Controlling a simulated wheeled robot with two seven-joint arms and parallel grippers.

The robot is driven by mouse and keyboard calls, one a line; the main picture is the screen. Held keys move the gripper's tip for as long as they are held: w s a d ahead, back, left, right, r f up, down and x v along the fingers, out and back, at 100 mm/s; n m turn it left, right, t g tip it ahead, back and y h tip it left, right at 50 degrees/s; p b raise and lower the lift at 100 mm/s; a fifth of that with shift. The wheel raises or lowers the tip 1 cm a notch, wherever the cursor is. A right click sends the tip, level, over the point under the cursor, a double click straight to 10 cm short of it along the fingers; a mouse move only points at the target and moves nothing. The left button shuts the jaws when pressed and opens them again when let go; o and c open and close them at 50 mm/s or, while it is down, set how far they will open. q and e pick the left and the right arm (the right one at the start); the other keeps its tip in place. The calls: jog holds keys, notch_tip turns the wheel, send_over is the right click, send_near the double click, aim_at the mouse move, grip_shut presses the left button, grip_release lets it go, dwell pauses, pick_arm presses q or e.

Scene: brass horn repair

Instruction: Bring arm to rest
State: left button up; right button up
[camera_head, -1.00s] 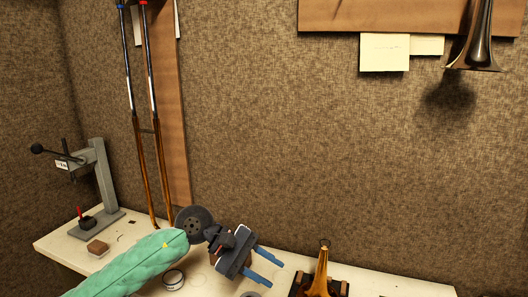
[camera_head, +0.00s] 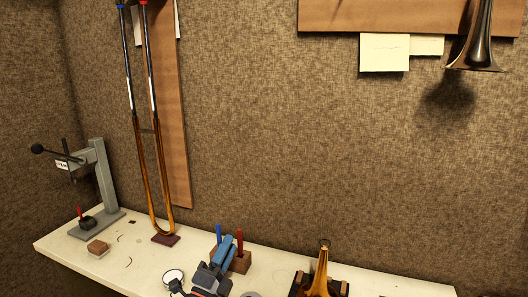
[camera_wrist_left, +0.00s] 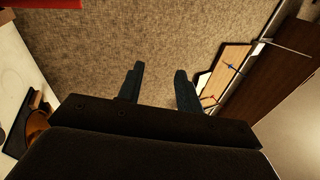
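My left gripper (camera_head: 228,246) is low in the head view, in front of the bench's middle part, with its dark body and blue fingers pointing up. In the left wrist view the two fingers of my left gripper (camera_wrist_left: 159,80) stand apart with nothing between them, so it is open and empty. Behind them in that view is the brown fabric wall (camera_wrist_left: 160,45). Most of my left arm is below the head view's lower edge. My right gripper shows in neither view.
The pale bench (camera_head: 130,262) carries a wooden block (camera_head: 241,263) with upright handles close behind my gripper. A brass horn piece (camera_head: 320,272) stands in a dark holder to the right. A grey press (camera_head: 103,175) is at left; a trombone slide (camera_head: 147,150) stands against the wall.

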pick_arm(q)
jog(key=s+a+f+n+g+y, duration=0.3)
jog(key=a+f+n+y, duration=0.2)
jog(key=f+n, duration=0.3)
jog(key=s+a+f+n+g+y, duration=0.35)
jog(key=f+n, duration=0.25)
jog(key=f, duration=0.5)
jog(key=s+a+f+n+g, duration=0.2)
jog(key=s+f+n+g, duration=0.25)
jog(key=s+f, duration=0.5)
jog(key=s+a+f+n+g, duration=0.2)
jog(key=s+f+n+g, duration=0.3)
jog(key=s, duration=0.7)
jog(key=s+d+f+g, duration=0.1)
jog(key=s+d+f, duration=0.1)
jog(key=f, duration=1.5)
jog(key=s+d+f+m+g, duration=0.1)
jog(key=s+d+f+g, duration=0.1)
jog(key=f, duration=1.5)
jog(key=shift+s+d+g, duration=0.15)
jog(key=shift+d+g, duration=0.05)
jog(key=shift+g, duration=0.1)
jog(key=shift+f+m, duration=0.1)
jog(key=shift+m, duration=0.15)
